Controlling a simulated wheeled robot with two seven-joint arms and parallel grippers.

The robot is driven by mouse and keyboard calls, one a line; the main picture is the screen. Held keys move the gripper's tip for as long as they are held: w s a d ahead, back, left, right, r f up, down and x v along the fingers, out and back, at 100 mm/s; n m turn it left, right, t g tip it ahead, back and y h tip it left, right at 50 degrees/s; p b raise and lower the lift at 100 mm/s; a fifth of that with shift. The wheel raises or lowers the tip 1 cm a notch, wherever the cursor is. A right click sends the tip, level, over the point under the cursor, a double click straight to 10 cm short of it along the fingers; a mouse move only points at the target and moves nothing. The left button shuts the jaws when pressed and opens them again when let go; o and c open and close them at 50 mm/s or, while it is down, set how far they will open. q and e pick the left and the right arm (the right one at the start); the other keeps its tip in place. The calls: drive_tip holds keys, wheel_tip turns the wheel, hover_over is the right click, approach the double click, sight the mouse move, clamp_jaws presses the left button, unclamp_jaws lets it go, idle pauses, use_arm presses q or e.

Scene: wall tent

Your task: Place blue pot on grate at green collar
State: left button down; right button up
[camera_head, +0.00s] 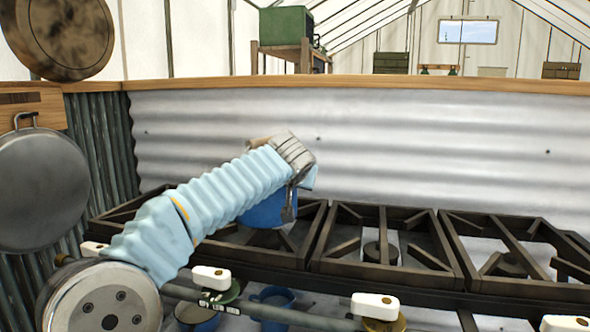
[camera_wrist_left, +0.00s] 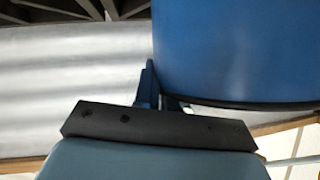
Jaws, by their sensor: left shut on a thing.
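The blue pot (camera_head: 265,209) is partly hidden behind my left gripper (camera_head: 293,190) in the head view. It also fills the upper right of the left wrist view (camera_wrist_left: 235,50). My left gripper is shut on it. The pot is over the left part of the stove, at the grate (camera_head: 308,222) behind the green collar. I cannot tell whether its base touches the bars. The green collar (camera_head: 229,294) sits around the rail behind a white knob, at the stove's front. My right gripper is not in view.
More dark grates (camera_head: 385,250) run to the right, without pots. A gold collar (camera_head: 385,323) is at another knob. A blue vessel (camera_head: 272,306) stands below the rail. A corrugated metal wall (camera_head: 430,150) rises behind the stove. Pans (camera_head: 42,190) hang at left.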

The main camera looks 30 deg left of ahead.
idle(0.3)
use_arm(q)
drive_tip(key=c, duration=1.6)
unclamp_jaws()
drive_tip(key=shift+f, duration=0.15)
drive_tip(key=o, duration=0.4)
drive_tip(key=b+v, duration=0.1)
drive_tip(key=v, duration=1.1)
